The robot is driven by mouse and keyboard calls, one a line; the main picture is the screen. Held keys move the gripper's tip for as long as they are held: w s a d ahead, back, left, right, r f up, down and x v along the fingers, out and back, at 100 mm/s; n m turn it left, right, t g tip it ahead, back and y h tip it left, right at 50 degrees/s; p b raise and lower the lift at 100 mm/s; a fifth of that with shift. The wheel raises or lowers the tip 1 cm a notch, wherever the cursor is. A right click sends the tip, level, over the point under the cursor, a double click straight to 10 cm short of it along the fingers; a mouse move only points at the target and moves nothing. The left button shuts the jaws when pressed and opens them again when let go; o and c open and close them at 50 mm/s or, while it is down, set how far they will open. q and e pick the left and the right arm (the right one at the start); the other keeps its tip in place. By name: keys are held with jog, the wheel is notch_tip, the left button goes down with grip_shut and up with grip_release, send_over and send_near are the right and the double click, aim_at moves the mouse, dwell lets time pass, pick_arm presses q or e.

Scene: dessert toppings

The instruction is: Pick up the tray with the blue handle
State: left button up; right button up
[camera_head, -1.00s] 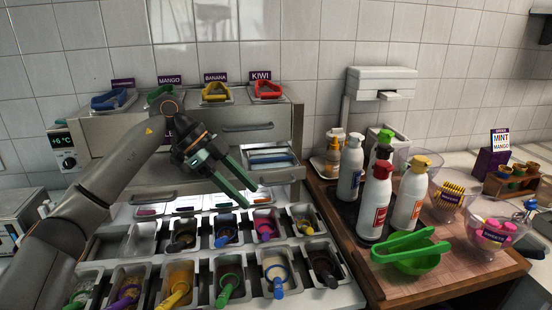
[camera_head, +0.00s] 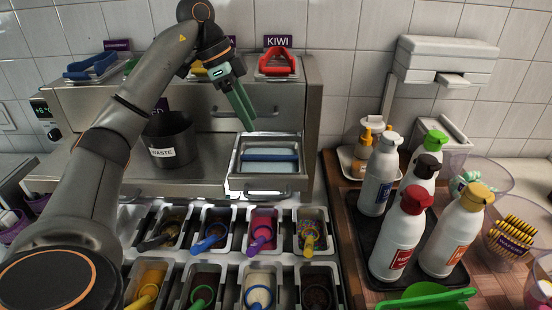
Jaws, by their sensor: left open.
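A tray with a blue handle (camera_head: 269,156) lies inside the open metal drawer (camera_head: 237,172) at the middle of the view. Another blue handle (camera_head: 90,67) sits on a tray on top of the cabinet, at the far left. My left gripper (camera_head: 240,104) comes in from the upper left, with its green fingers pointing down toward the drawer. It is open and empty, above the drawer's back left corner and apart from the blue handle. My left gripper partly hides the yellow-handled tray. My right gripper is not in view.
A red-handled tray (camera_head: 277,63) stands on the cabinet beside the kiwi sign (camera_head: 278,41). A black waste bin (camera_head: 170,140) is left of the drawer. Several topping containers with coloured scoops fill the front. White bottles (camera_head: 402,235) stand on a dark mat at the right.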

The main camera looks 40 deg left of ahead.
aim_at(268, 156)
pick_arm(q)
jog(key=x, duration=1)
jog(key=shift+d+f, duration=0.1)
jog(key=shift+f, duration=0.25)
grip_shut()
dwell(1.0)
